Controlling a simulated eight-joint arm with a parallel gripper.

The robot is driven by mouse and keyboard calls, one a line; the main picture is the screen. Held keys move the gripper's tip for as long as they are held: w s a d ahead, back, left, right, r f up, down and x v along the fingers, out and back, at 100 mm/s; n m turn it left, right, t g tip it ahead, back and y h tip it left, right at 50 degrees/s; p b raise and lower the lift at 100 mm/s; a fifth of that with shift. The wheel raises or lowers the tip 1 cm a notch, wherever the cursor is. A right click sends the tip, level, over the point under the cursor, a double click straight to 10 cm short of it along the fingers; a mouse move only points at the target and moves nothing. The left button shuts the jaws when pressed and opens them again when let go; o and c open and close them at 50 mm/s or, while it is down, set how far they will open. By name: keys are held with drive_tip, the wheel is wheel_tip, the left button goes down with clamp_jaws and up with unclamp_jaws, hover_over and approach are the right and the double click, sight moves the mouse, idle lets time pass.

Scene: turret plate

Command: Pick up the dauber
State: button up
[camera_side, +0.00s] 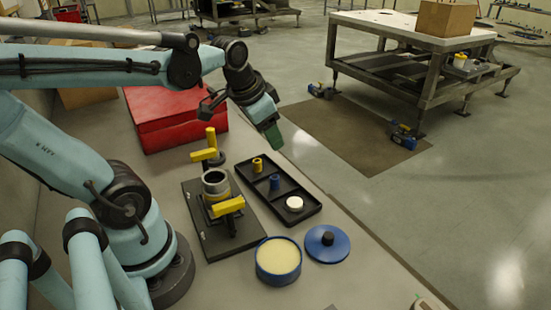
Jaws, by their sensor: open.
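No thing here shows clearly as the dauber. A round blue lid (326,244) with a black knob lies flat on the table, right of an open blue tin (278,260) filled with pale cream material. A black tray (290,222) behind them holds a small yellow piece (257,164), a small blue piece (274,182) and a white round piece (294,203), each in its own compartment. My gripper (270,130) is open and points down, above and behind the tray, apart from these things. Its fingers are small and partly hidden by its own body.
A dark plate (209,240) left of the tray carries a grey ring fitting (215,185) with yellow handles (228,206). A red box (178,120) stands behind it. The table's right edge runs just past the tray and lid. A workbench (400,32) stands beyond.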

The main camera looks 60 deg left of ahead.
drive_tip(key=s+a+g, duration=0.2)
drive_tip(key=a+g, duration=0.1)
drive_tip(key=a, duration=0.9)
drive_tip(key=m+g+h, duration=0.1)
drive_tip(key=m+g, duration=0.1)
hover_over(212, 142)
drive_tip(key=shift+w, duration=0.4)
drive_tip(key=shift+s+a+f, duration=0.1)
drive_tip(key=shift+a, duration=0.1)
wheel_tip(212, 142, down, 6)
drive_tip(key=shift+f, duration=0.25)
drive_tip(key=f, duration=0.4)
drive_tip(key=shift+s+a, duration=0.1)
drive_tip(key=shift+a, duration=0.3)
drive_tip(key=shift+f, duration=0.65)
